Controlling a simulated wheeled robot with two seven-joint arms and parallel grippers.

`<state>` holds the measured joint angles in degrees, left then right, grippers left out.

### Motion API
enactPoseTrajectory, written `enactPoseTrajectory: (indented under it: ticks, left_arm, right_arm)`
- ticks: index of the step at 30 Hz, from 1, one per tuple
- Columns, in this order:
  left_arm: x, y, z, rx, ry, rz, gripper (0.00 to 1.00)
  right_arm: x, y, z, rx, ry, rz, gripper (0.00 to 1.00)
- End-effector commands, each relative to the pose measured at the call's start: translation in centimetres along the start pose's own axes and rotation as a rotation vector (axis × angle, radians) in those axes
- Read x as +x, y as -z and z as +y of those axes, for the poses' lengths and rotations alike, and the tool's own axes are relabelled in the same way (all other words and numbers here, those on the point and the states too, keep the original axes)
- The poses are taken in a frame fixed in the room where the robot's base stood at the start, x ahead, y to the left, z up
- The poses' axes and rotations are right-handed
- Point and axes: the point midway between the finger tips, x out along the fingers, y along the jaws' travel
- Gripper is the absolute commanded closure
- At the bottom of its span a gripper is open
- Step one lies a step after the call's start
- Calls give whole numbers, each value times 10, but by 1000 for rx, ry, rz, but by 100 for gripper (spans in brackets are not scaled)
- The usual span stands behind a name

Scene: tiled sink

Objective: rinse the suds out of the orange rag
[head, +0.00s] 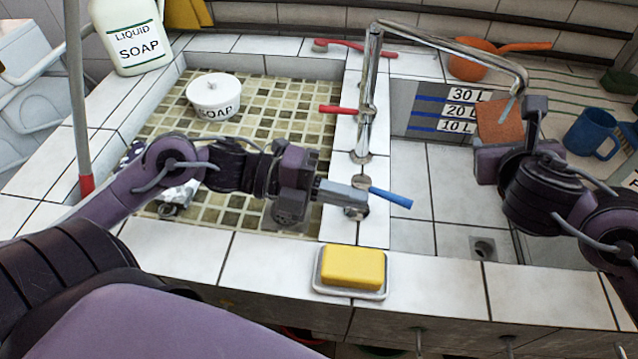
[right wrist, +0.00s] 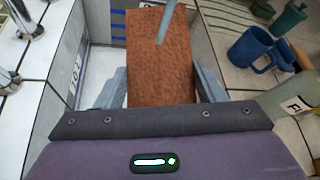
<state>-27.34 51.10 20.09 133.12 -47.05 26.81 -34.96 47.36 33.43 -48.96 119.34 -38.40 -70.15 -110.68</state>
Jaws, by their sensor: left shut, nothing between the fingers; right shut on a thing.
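The orange rag (head: 500,122) hangs over the right basin, below the spout of the chrome tap (head: 368,100). My right gripper (head: 498,146) is shut on it. In the right wrist view the rag (right wrist: 160,65) stands up between the two fingers, and I see no white suds on its visible face. A thin blue-grey streak (right wrist: 167,20), which looks like water, comes down onto it. My left gripper (head: 352,192) is shut and empty at the tap's base, close to the blue handle (head: 390,197). The red handle (head: 338,110) sticks out to the left.
A yellow sponge (head: 352,266) lies in a dish on the front ledge. A white soap bowl (head: 213,96) stands in the left basin. A blue mug (head: 590,132) is right of the right basin, whose drain (head: 483,247) is clear. A soap bottle (head: 132,35) stands back left.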

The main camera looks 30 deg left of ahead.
Motion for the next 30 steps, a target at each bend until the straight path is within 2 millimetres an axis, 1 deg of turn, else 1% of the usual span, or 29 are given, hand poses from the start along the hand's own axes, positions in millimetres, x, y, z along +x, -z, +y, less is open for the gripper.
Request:
enactPoseTrajectory:
  ticks: [3, 9, 12, 16, 20, 23, 26, 30]
  left_arm:
    - [-20, 0, 1, -3, -1, -2, 100]
    - [-49, 0, 1, -1, 0, -1, 100]
    - [-58, 0, 0, -1, 0, -1, 100]
    - [-63, 0, 0, 0, -1, -1, 100]
    - [-63, 0, -1, -2, 2, 5, 100]
    - [-56, 0, -4, -11, 12, 28, 100]
    - [-43, 1, -9, -34, 24, 74, 100]
    - [-20, 5, -18, -77, 27, 166, 100]
  right_arm:
    - [0, 0, 0, 0, 0, 0, 60]
    - [0, 0, 0, 0, 0, 0, 60]
    - [0, 0, 0, 0, 0, 0, 60]
    - [0, 0, 0, 0, 0, 0, 60]
    - [0, 0, 0, 0, 0, 0, 60]
    - [0, 0, 0, 0, 0, 0, 60]
    - [0, 0, 0, 0, 0, 0, 60]
    - [0, 0, 0, 0, 0, 0, 60]
